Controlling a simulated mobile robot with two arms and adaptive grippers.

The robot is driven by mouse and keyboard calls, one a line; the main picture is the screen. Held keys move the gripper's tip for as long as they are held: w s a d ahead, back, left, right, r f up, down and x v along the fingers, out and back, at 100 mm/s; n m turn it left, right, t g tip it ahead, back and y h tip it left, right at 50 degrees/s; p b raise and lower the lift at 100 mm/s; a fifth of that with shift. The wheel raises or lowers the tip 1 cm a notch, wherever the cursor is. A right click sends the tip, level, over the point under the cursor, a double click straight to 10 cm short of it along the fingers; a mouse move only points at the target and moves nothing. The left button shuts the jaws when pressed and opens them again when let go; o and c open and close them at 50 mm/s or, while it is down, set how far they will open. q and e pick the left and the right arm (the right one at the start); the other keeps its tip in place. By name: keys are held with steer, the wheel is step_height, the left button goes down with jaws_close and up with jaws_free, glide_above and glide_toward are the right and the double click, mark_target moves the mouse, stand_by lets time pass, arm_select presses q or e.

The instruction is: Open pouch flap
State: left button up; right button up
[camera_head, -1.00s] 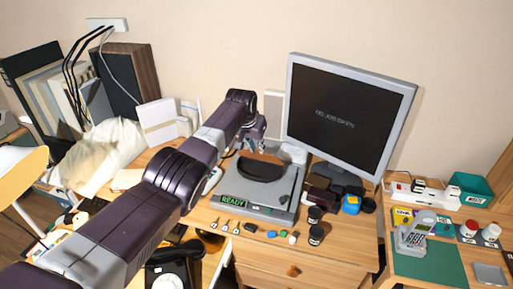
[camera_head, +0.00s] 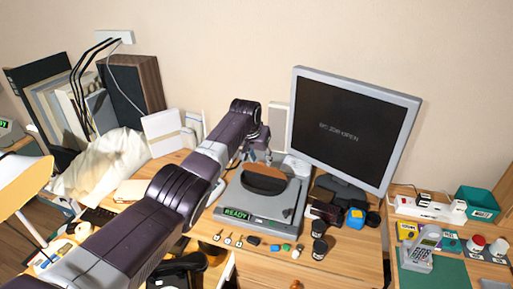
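The pouch (camera_head: 264,184) lies on a grey device (camera_head: 240,200) with a green READY display, in the middle of the desk. Its dark front shows, with a brown surface (camera_head: 265,170) above it at the back, which looks like the raised flap. My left arm reaches in from the lower left. My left gripper (camera_head: 260,156) is just behind the pouch's back edge, fingers pointing down and apparently apart. It is small here, and I cannot tell whether it touches the flap. My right gripper is out of view.
A monitor (camera_head: 350,125) stands close to the right of my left gripper, its small text ending in OPEN. Small keys and coloured pieces lie in front of the device, with dark jars (camera_head: 319,248) at its right.

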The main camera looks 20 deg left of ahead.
arm_select(q)
steer(key=v, duration=1.1)
steer(key=shift+s, duration=0.1)
